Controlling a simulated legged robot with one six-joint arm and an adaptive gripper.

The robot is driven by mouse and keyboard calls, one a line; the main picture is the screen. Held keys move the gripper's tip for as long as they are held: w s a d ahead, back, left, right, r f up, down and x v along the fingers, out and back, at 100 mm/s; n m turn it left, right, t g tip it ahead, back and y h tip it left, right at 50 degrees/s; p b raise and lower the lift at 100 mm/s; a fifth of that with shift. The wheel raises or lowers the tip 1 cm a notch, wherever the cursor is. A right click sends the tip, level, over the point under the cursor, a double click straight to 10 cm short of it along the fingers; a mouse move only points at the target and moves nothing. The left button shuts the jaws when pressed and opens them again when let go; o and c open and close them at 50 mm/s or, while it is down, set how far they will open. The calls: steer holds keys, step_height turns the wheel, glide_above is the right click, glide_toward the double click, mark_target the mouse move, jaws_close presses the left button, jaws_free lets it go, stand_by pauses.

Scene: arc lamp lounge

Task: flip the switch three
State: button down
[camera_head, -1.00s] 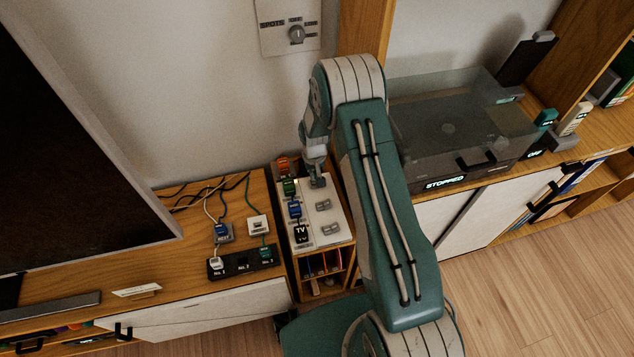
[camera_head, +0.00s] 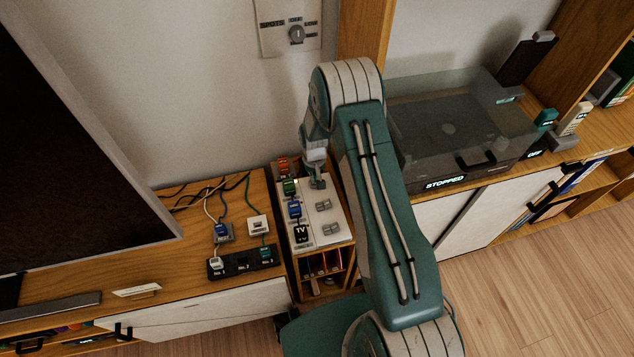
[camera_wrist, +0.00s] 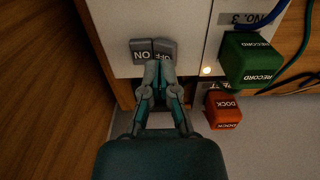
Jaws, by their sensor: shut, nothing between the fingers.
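The rocker switch (camera_wrist: 153,50) with an ON half and an OFF half sits on the white panel in the wrist view. A "NO. 3" label (camera_wrist: 246,18) lies on the same panel, by a green RECORD plug (camera_wrist: 250,60) and a small glowing lamp (camera_wrist: 206,70). My gripper (camera_wrist: 159,68) is shut and empty, its fingertips at the lower edge of the OFF half. I cannot tell whether they press it. In the head view my gripper (camera_head: 318,184) is at the back of the white panel (camera_head: 314,240) and hides this switch.
Two other rockers (camera_head: 323,204) (camera_head: 331,230) are nearer on the panel, with blue (camera_head: 294,209) and TV (camera_head: 302,232) plugs at left. An orange DOCK plug (camera_wrist: 223,110) is close by. The record player (camera_head: 455,125) stands right; a power strip (camera_head: 243,263) lies left.

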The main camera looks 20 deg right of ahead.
steer(key=shift+f, duration=0.85)
stand_by(0.5)
steer(key=shift+r, duration=3.5)
steer(key=shift+r, duration=0.25)
steer(key=s+r+t, duration=0.1)
steer(key=s+r, duration=0.4)
steer(key=r, duration=0.9)
steer(key=s+r+t, duration=0.2)
steer(key=s+r, duration=0.2)
steer(key=r, duration=1)
steer(key=s+r+t, duration=0.1)
steer(key=s+r, duration=0.3)
steer(key=s, duration=0.6)
steer(key=s+r+t, duration=0.1)
steer(key=s+r, duration=0.4)
steer(key=s, duration=0.6)
steer(key=shift+r+t, duration=0.3)
